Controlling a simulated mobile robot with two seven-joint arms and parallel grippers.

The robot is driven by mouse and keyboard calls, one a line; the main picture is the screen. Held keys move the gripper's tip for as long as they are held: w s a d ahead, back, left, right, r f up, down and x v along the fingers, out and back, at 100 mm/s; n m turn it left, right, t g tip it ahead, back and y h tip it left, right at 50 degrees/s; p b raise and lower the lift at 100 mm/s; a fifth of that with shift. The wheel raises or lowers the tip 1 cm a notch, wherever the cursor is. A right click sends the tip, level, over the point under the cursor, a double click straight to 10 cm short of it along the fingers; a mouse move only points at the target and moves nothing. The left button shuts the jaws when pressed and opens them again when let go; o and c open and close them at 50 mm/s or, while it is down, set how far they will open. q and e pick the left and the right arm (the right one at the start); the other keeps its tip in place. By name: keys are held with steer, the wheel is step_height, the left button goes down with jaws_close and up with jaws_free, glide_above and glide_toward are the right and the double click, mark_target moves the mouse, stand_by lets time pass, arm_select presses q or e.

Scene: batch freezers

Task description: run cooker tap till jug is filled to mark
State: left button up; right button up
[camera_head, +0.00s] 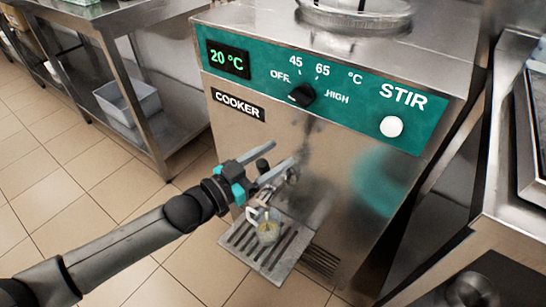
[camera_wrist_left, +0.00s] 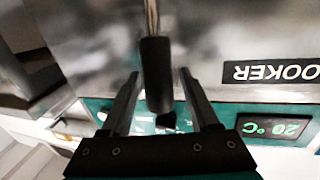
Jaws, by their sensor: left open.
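The cooker (camera_head: 245,130) is a steel cabinet with a green panel; its display reads 20 °C. My left gripper (camera_head: 282,153) is open in front of the cooker's lower face. In the left wrist view, a black tap handle (camera_wrist_left: 156,75) on a metal rod lies between the two open fingers (camera_wrist_left: 160,80), with gaps on both sides. A small clear jug (camera_head: 267,230) stands on the slotted drip tray (camera_head: 236,238) below the gripper. Something yellowish shows in it; its level and mark are too small to read. The tap's spout is mostly hidden. My right gripper is out of view.
A dial (camera_head: 302,95) and a white STIR button (camera_head: 391,127) are on the panel. A steel table (camera_head: 165,55) with a grey bin (camera_head: 128,102) on its lower shelf stands left. Another steel unit (camera_head: 520,200) is close at right. The tiled floor at left is open.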

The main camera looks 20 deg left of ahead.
arm_select(q)
jaws_close()
stand_by(0.4)
stand_by(0.9)
